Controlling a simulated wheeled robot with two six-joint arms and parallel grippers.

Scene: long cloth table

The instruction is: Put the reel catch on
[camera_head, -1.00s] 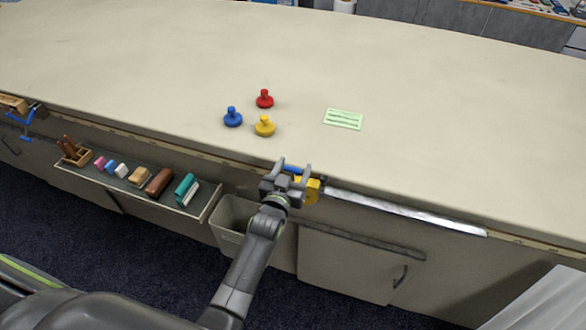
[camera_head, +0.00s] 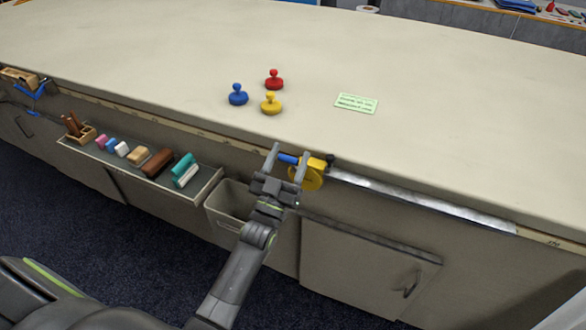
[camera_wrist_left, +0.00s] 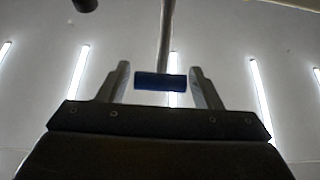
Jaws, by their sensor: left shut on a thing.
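A yellow reel (camera_head: 312,177) hangs at the table's front edge, at the left end of a silvery strip (camera_head: 420,203). A short blue bar (camera_head: 287,158) sticks out at its upper left; I take it to be the catch, but cannot tell its position on the reel. My left gripper (camera_head: 289,154) points up at the edge from below, shut on the blue bar. In the left wrist view the blue bar (camera_wrist_left: 160,81) lies crosswise between the two fingers. The fingers hide part of the reel. My right gripper is not in view.
Blue (camera_head: 237,95), yellow (camera_head: 271,104) and red (camera_head: 274,80) knobbed pieces and a green card (camera_head: 356,103) lie on the table (camera_head: 450,130). A shelf (camera_head: 205,192) with blocks and brushes and an open bin (camera_head: 232,205) are below the edge at left.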

